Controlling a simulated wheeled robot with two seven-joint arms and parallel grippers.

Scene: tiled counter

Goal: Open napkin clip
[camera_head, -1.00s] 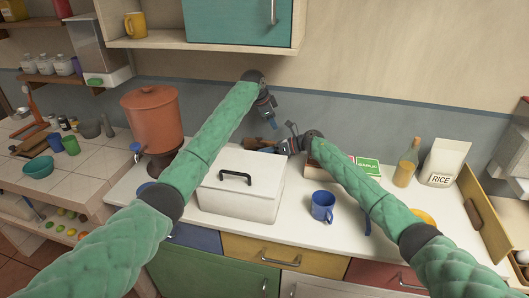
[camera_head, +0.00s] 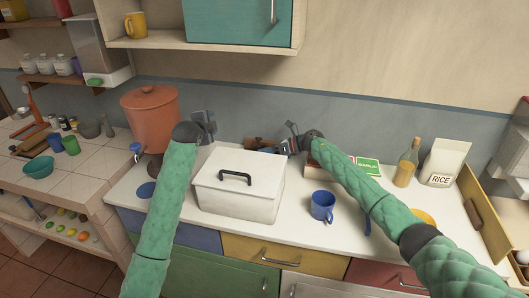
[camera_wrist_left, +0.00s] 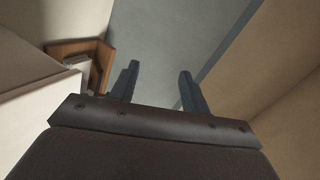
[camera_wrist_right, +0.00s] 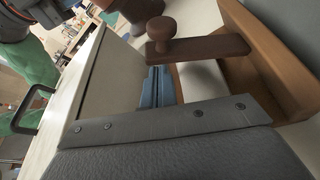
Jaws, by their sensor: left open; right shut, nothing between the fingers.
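The wooden napkin clip (camera_head: 259,144) stands on the counter behind the white lidded box, partly hidden by it. In the right wrist view its brown bar with a round knob (camera_wrist_right: 197,48) lies across near my fingertips. My right gripper (camera_head: 293,143) is shut and empty beside the clip on its right; its fingers (camera_wrist_right: 158,78) are together just below the bar, and contact cannot be told. My left gripper (camera_head: 207,122) is open and empty, behind and left of the white box. The wooden frame of the clip (camera_wrist_left: 96,47) shows left of its fingers (camera_wrist_left: 160,82).
The white box (camera_head: 240,199) with a black handle stands in front of the clip. An orange dispenser (camera_head: 152,112) is left of my left gripper. A blue mug (camera_head: 322,206), a bottle (camera_head: 406,166) and a rice bag (camera_head: 443,163) stand to the right.

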